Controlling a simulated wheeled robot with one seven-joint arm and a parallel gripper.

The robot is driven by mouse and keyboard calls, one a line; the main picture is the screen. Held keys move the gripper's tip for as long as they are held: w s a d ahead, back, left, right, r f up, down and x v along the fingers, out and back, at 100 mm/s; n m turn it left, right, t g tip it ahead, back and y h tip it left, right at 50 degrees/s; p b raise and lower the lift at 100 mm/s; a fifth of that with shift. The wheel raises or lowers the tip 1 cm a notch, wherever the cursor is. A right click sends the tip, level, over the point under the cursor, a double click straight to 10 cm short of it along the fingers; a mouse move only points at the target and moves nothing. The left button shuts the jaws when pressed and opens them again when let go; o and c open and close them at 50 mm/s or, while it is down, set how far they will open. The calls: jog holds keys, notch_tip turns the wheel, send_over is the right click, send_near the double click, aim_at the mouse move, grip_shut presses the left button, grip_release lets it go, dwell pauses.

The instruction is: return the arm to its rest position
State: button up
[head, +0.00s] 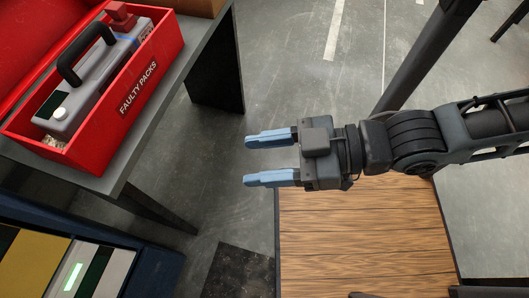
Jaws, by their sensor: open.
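My gripper (255,160) is in the middle of the head view, with its two blue fingers pointing left. The fingers are apart, and nothing is between them. My arm reaches in from the right edge, and the gripper hangs over the floor and the left part of a wooden surface. It is clear of the bench at the left.
A red box (150,75) marked "FAULTY PACKS" holds a grey battery pack (85,85) with a black handle. It stands on a grey bench (125,160). Below is a dark blue unit (155,270) with coloured panels. Grey floor (290,60) lies open beyond the gripper.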

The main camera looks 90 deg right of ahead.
notch_tip(320, 180, up, 5)
jog(key=p, duration=0.5)
jog(key=shift+r, duration=0.15)
